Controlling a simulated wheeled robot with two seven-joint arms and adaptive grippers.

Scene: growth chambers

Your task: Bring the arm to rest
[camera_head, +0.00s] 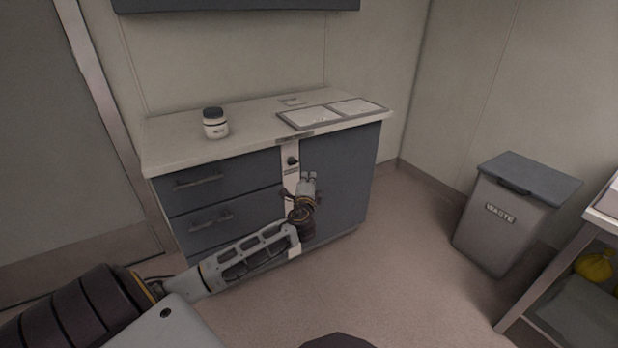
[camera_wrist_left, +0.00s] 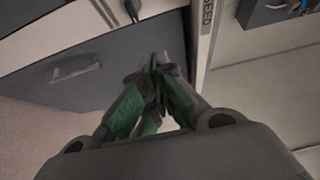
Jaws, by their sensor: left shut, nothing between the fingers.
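My left arm reaches in from the lower left in the head view. Its gripper (camera_head: 308,178) is in front of the cabinet (camera_head: 338,185), near the narrow pale panel with a dark knob (camera_head: 292,160). In the left wrist view the fingers of the left gripper (camera_wrist_left: 160,62) meet at their tips, shut with nothing between them. I cannot tell from these views how far the fingertips are from the cabinet front. My right gripper is not in view.
A grey waste bin (camera_head: 505,215) stands at the right, by a shelf with a yellow item (camera_head: 595,266). The floor between cabinet and bin is clear.

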